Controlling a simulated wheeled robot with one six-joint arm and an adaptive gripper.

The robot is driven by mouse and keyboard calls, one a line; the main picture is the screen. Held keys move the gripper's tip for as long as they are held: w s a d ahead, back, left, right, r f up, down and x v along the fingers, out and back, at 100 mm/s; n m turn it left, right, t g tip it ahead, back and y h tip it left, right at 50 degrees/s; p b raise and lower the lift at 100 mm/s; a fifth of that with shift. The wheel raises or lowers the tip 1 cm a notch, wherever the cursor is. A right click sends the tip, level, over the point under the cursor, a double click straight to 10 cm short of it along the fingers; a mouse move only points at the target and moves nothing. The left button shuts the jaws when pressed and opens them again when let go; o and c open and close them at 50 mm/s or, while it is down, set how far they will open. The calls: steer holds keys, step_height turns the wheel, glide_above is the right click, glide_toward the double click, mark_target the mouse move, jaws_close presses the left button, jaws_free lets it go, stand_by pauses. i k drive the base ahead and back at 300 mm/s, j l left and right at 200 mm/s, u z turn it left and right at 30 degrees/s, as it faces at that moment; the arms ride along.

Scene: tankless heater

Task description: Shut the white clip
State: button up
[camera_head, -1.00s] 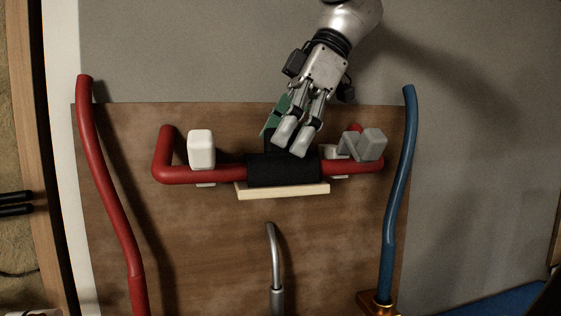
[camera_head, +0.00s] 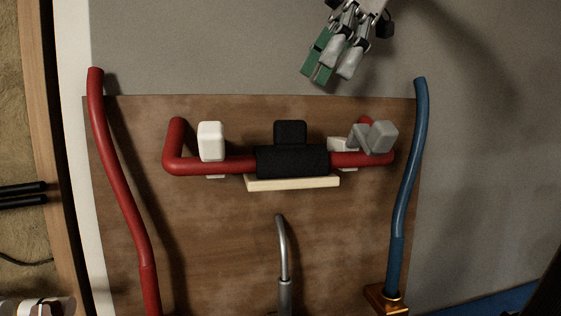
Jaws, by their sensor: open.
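A white clip (camera_head: 211,142) sits on the left part of the red pipe (camera_head: 210,166). Its white block stands in front of the pipe, and a small piece shows below it; I cannot tell how far it is closed. A black clip (camera_head: 292,160) wraps the middle of the pipe, with a black block rising above it. On the right, a grey clip (camera_head: 382,137) has a tilted lever block standing off a pale base (camera_head: 340,153). My gripper (camera_head: 334,70) is open at the top, above the board and apart from every clip. Green pieces show at its fingers.
A pale wooden strip (camera_head: 292,183) lies under the black clip. Red (camera_head: 122,190) and blue (camera_head: 405,190) upright pipes flank the brown board (camera_head: 220,240). A metal spout (camera_head: 282,250) stands below.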

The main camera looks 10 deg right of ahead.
mark_target(210, 134)
steer(key=k, duration=1)
